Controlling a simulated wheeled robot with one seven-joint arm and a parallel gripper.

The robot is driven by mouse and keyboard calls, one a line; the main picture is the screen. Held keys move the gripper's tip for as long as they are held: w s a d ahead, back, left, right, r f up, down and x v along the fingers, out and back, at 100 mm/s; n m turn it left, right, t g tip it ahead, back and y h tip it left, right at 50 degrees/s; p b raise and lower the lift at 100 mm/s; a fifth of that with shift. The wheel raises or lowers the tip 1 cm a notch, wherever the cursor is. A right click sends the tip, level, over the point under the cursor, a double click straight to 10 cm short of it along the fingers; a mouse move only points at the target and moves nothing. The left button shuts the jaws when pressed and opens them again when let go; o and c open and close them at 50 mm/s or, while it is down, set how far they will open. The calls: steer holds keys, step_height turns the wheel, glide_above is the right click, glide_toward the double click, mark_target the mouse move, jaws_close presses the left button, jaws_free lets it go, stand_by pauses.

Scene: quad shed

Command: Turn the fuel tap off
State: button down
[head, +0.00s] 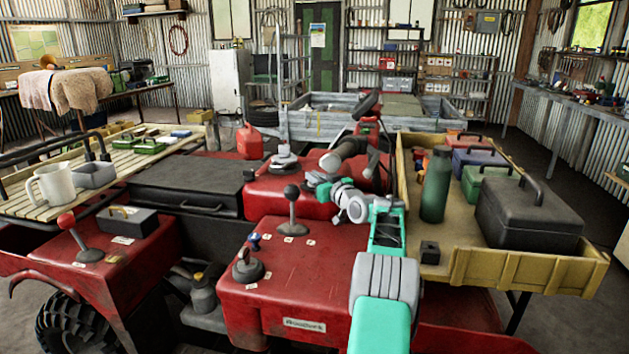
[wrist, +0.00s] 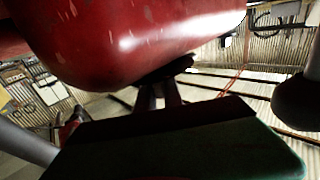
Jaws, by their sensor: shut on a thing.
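In the wrist view my gripper (wrist: 160,82) reaches up under the rounded edge of a red body panel (wrist: 140,40). Its two dark fingers are closed on a small dark piece (wrist: 178,68) just under the panel. This piece looks like the fuel tap's lever, but it is in shadow and its handle angle cannot be told. In the head view my teal and grey arm (head: 387,235) reaches forward over the quad to the red tank area (head: 290,190). The fingers and the tap cannot be made out there.
A wooden tray (head: 470,262) with a green bottle (head: 436,185) and a black toolbox (head: 530,212) is close to my arm's right. Levers such as the black-knobbed one (head: 291,208) stand to its left. Dark handlebar parts (head: 345,152) are near the arm's far end.

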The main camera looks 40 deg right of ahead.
steer(key=c, duration=1.5)
jaws_free()
steer(key=shift+o, duration=0.2)
steer(key=shift+r, duration=0.1)
